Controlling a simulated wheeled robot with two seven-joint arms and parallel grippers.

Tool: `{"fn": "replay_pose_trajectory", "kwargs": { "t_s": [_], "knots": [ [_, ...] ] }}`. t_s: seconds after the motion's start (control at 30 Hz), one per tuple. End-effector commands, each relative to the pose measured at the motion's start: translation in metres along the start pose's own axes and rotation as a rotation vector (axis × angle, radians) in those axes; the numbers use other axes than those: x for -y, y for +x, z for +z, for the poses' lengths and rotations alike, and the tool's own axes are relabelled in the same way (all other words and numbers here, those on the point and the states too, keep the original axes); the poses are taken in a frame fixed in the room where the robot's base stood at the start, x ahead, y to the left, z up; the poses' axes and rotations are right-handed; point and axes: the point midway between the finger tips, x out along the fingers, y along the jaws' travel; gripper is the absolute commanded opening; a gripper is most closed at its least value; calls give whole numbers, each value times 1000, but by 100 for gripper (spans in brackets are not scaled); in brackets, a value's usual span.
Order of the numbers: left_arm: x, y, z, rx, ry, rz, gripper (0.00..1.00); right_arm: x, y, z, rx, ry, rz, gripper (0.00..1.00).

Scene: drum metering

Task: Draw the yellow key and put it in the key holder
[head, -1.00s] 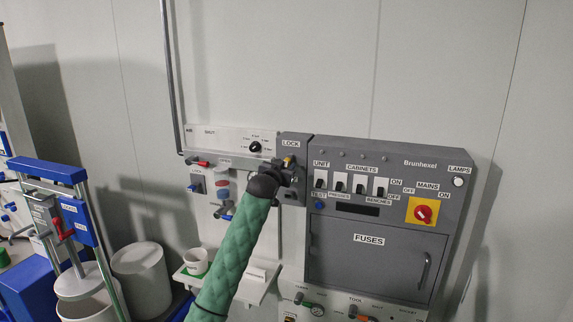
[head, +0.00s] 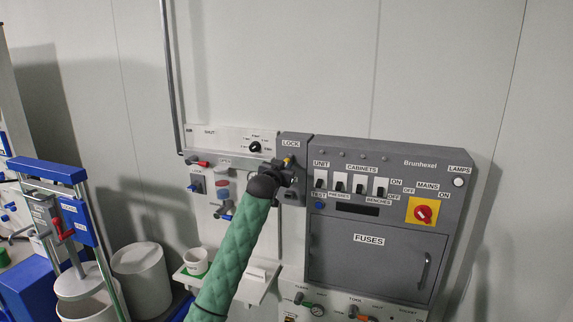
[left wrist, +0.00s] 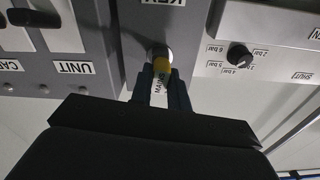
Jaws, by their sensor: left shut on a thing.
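The yellow key (left wrist: 162,70) is at a round lock (left wrist: 157,50) on the narrow grey lock panel in the left wrist view. My left gripper (left wrist: 160,88) is shut on the key, with one finger on each side of it. A pale tag with dark lettering shows between the fingers. How deep the key sits in the lock is hidden. I cannot make out the key holder clearly. My right gripper is not in view.
The grey fuse cabinet (head: 369,265) with switches and a red mains knob (head: 423,212) is right of the gripper. Valves and a dial (head: 255,147) are to its left. A small white shelf (head: 250,290) with a white cup (head: 196,262) is below. The wall above is clear.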

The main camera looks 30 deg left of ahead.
Motion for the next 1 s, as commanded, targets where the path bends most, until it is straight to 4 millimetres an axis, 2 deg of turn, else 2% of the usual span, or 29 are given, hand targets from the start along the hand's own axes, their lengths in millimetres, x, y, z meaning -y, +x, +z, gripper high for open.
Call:
{"fn": "replay_pose_trajectory", "kwargs": {
  "t_s": [1.0],
  "knots": [
    [0, -25, 0, 0, 1, 0, 0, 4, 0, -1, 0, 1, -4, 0]
  ]
}}
